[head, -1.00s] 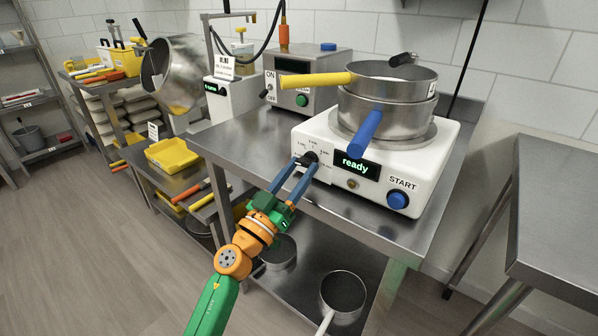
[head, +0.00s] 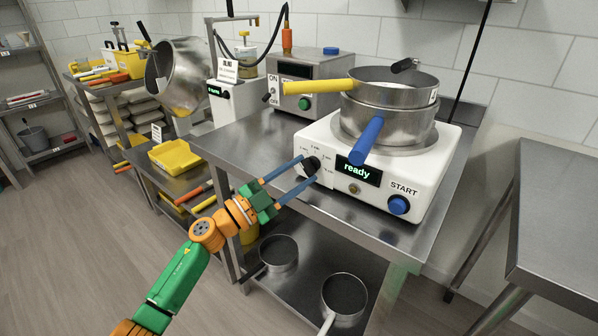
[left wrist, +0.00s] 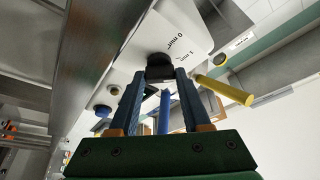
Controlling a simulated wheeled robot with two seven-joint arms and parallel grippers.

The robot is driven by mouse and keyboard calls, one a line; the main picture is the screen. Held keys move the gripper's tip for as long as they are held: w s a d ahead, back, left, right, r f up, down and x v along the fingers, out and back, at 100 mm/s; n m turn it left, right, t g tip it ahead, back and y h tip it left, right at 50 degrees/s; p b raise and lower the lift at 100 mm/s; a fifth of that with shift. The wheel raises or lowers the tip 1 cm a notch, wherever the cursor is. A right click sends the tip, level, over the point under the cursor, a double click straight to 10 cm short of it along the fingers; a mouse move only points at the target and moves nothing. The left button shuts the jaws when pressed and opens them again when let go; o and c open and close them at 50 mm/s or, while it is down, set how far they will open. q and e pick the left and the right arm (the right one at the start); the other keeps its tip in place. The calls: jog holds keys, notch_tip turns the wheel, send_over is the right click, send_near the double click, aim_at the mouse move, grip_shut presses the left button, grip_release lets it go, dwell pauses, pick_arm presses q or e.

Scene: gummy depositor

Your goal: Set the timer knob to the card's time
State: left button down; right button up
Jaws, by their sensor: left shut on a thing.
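The black timer knob (head: 311,165) sits on the left of the white cooker's front (head: 318,140), with small printed time marks around it. My left gripper (head: 307,171) has its two blue fingers on either side of the knob and is shut on it. In the left wrist view the knob (left wrist: 160,66) is between the fingertips, with "0 min" and "1 min" marks beside it. The knob's pointer cannot be made out. My right gripper is not in view.
The cooker's display (head: 357,170) reads "ready", and a blue START button (head: 398,205) is at its right. Stacked pans rest on top, with a yellow handle (head: 320,87) and a blue handle (head: 366,141) sticking out. The steel table (head: 240,142) is clear left of the cooker.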

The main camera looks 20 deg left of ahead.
pick_arm(q)
jog(key=m+g+p, duration=0.1)
jog(key=m, duration=0.2)
jog(key=shift+a+r, duration=0.1)
jog(key=shift+r, duration=0.1)
jog(key=m, duration=0.1)
jog(key=m+g+p, duration=0.1)
jog(key=m, duration=0.1)
jog(key=shift+r+g+p, duration=0.2)
jog(key=shift+g+p, duration=0.1)
jog(key=m+p, duration=0.2)
jog(key=m, duration=0.1)
jog(key=m+g+p, duration=0.1)
jog(key=shift+r+m+y, duration=0.25)
jog(key=shift+m+y, duration=0.05)
jog(key=shift+y, duration=0.1)
jog(key=m+p, duration=0.1)
jog(key=p, duration=0.1)
jog(key=m+y+p, duration=0.1)
jog(key=m+p, duration=0.1)
jog(key=m+g+y+p, duration=0.1)
jog(key=m+p, duration=0.1)
jog(key=p, duration=0.1)
jog(key=shift+r, duration=0.35)
jog(key=shift+f+m+y+p, duration=0.15)
jog(key=shift+m+y+p, duration=0.65)
jog(key=shift+p, duration=0.8)
jog(key=shift+w, duration=0.1)
